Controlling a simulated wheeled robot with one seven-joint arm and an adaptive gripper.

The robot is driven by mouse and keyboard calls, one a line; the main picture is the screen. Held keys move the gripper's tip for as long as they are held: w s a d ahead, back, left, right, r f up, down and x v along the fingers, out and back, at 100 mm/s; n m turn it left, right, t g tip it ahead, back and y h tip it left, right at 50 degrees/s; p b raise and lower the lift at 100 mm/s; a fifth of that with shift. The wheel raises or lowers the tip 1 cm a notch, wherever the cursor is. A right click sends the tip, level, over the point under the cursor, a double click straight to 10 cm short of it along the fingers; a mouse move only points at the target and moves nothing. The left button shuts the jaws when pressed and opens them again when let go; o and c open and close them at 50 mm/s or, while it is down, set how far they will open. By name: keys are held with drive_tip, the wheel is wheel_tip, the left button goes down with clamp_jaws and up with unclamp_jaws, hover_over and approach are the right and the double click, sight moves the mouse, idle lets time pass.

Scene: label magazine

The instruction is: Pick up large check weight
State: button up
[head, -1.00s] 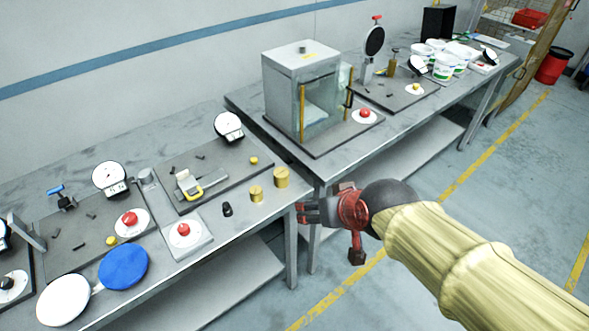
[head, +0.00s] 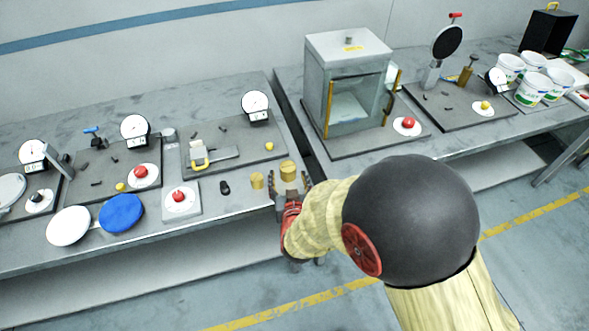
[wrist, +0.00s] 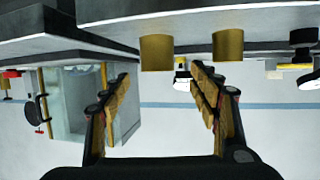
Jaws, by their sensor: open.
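The large check weight (head: 288,170) is a brass cylinder standing upright near the right end of the left bench, close to its front edge. A smaller brass weight (head: 257,180) stands just left of it. My gripper (head: 293,188) is open and empty, at the bench's front edge with its fingers towards the large weight. In the wrist view, which is upside down, the large weight (wrist: 156,52) appears ahead, between the directions of the two fingertips (wrist: 160,82). The smaller weight (wrist: 227,44) is to its right there. I cannot tell the exact gap to the large weight.
A board with dial and clamp (head: 236,158) lies behind. A glass-fronted cabinet (head: 347,85) stands on the right bench, across a narrow gap.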

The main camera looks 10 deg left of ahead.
sight(288, 168)
drive_tip(key=b+x, duration=0.1)
drive_tip(key=x, duration=0.5)
drive_tip(key=shift+d+f+b, duration=0.1)
drive_tip(key=shift+d+b, duration=0.1)
drive_tip(key=shift+b, duration=0.1)
drive_tip(key=shift+w+a+f, duration=0.1)
drive_tip(key=shift+w+a, duration=0.1)
drive_tip(key=shift+w, duration=0.2)
drive_tip(key=shift+c, duration=0.7)
clamp_jaws()
drive_tip(key=shift+r, duration=0.25)
